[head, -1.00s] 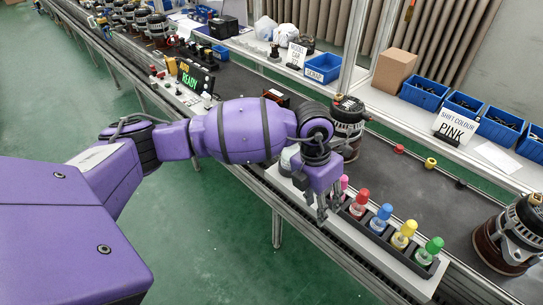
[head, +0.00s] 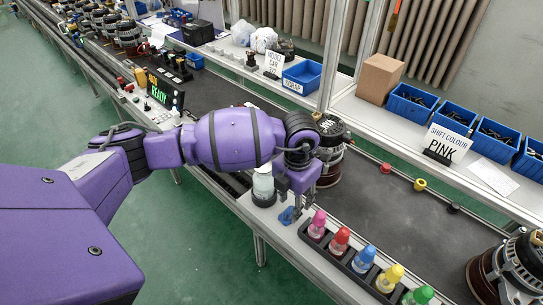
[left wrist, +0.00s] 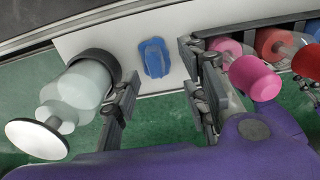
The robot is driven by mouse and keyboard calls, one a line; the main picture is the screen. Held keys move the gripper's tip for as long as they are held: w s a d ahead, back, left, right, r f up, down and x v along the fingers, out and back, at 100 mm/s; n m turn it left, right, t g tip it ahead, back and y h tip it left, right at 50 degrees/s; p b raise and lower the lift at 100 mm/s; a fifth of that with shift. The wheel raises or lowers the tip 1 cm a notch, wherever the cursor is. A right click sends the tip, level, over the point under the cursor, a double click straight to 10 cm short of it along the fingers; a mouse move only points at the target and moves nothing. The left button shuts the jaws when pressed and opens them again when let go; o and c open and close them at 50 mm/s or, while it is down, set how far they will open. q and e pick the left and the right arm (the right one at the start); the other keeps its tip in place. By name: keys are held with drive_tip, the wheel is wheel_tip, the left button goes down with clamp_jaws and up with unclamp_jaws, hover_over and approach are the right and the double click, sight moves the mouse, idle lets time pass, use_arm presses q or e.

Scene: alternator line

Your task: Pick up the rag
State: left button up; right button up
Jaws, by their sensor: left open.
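The rag is a small blue folded piece (head: 288,216) on the white strip at the belt's near edge, between the white pump bottle and the pink bottle. It also shows whole in the left wrist view (left wrist: 154,57). My left gripper (head: 297,203) points down just above the rag. In the left wrist view its open fingers (left wrist: 160,82) stand on either side of the rag with nothing between them. I cannot tell the exact height left above it. My right gripper is in neither view.
A translucent white pump bottle (head: 263,182) in a dark holder stands close left of the fingers. A pink bottle (head: 317,223) and other coloured bottles stand in a dark rack (head: 346,262) close right. An alternator (head: 331,150) stands behind the gripper on the belt.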

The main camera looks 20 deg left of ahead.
sight(290, 209)
use_arm(q)
drive_tip(key=f, duration=0.4)
drive_tip(key=shift+w+a+f, duration=0.2)
drive_tip(key=shift+a+f, duration=0.05)
drive_tip(key=shift+a, duration=0.1)
drive_tip(key=shift+f, duration=0.1)
drive_tip(key=c, duration=0.9)
clamp_jaws()
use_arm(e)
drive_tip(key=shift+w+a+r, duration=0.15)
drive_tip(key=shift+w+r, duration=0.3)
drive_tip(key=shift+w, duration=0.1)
